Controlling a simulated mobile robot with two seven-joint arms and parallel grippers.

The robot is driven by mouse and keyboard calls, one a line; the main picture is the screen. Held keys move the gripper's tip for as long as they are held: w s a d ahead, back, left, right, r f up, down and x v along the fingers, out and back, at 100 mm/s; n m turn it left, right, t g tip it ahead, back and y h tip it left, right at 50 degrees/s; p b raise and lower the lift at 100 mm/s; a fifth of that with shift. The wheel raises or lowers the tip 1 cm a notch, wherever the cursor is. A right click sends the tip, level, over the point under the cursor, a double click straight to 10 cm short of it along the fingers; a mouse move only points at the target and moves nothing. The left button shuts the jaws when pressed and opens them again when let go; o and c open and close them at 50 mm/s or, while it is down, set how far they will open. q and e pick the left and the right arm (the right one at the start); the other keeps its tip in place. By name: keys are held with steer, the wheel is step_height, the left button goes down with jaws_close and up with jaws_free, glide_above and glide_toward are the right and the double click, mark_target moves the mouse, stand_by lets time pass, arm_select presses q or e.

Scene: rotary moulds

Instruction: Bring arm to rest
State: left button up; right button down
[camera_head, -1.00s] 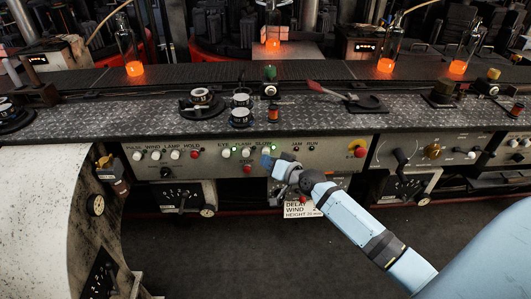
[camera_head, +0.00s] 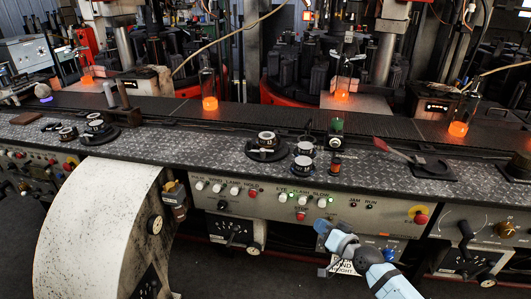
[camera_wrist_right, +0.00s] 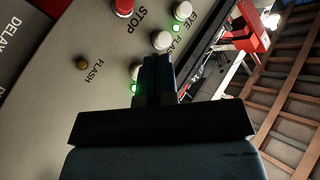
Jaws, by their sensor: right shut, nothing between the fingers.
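My right gripper (camera_head: 322,227) is in front of the grey control panel (camera_head: 240,207), just right of the red STOP button (camera_head: 301,216) and below the row of white buttons. In the wrist view its dark fingers (camera_wrist_right: 156,62) are shut together and hold nothing. The fingertips appear close to a white button (camera_wrist_right: 162,40), but I cannot tell whether they touch. Green lamps (camera_wrist_right: 134,88) are lit beside the buttons. My right arm comes in from the lower right. My left gripper is not in view.
A textured metal ledge (camera_head: 220,150) above the panel carries dials and a red-handled tool (camera_head: 390,150). Behind it, glowing bottles (camera_head: 209,95) stand along a dark conveyor. A curved pale housing (camera_head: 85,230) juts out at the left. The dark floor lies below.

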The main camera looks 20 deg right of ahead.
steer(key=s+a+f+n+g, duration=0.35)
steer(key=s+a, duration=0.45)
steer(key=s, duration=0.3)
steer(key=s+a+f+n+g, duration=0.2)
steer(key=s+a+f+n, duration=0.25)
steer(key=s+a, duration=0.55)
arm_select(q)
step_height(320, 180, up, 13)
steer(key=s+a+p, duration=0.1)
steer(key=p, duration=1.9)
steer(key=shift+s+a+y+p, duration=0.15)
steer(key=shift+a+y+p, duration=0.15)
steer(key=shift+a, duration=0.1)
arm_select(e)
steer(key=s+d+r, duration=0.2)
steer(key=s+r, duration=0.1)
steer(key=r, duration=1.2)
steer(key=shift+s+r+h, duration=0.15)
steer(key=shift+s+h, duration=0.05)
steer(key=shift+h, duration=0.2)
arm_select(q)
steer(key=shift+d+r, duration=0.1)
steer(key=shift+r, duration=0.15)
arm_select(e)
steer(key=shift+d+t, duration=0.1)
steer(key=shift+t, duration=0.15)
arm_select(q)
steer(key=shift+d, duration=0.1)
arm_select(e)
steer(key=shift+d, duration=0.15)
